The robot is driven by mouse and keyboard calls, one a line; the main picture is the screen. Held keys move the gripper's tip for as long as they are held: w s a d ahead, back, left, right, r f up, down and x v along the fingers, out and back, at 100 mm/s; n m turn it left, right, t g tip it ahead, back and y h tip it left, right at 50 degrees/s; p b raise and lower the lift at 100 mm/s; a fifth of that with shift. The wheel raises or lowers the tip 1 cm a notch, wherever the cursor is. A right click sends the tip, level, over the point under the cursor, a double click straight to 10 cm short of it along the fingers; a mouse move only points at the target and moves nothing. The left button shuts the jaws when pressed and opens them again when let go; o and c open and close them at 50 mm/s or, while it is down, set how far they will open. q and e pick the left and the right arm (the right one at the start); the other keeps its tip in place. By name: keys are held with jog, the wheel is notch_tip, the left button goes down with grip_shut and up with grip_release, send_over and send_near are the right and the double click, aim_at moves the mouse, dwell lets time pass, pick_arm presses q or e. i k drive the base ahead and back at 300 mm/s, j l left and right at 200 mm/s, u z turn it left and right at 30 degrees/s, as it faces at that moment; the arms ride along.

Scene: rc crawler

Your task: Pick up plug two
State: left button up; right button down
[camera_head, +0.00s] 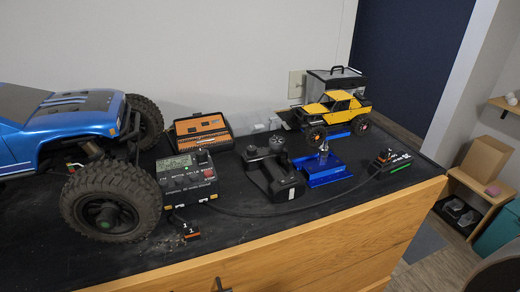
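A small black and orange plug (190,231) with white marks lies on the black table mat, in front of the charger and just right of the big wheel. Its marks are too small to read for certain, so I cannot tell whether it is plug two or more than one plug. A black charger box (187,178) with a display and knobs stands just behind it. Neither of my grippers is in view.
A large blue crawler (60,115) fills the left. An orange tool case (203,133), a black transmitter (273,168), a blue stand (322,170) and a yellow crawler (337,108) stand farther back. The mat's front strip is mostly clear up to the wooden edge (300,246).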

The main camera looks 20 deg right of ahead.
aim_at(382, 157)
jog(key=k+l+u, duration=0.1)
jog(key=k+l, duration=0.25)
jog(key=k, duration=0.15)
jog(key=l+u, duration=0.1)
jog(key=l, duration=0.4)
jog(key=k+l+u, duration=0.1)
jog(key=l, duration=0.4)
jog(key=k, duration=0.05)
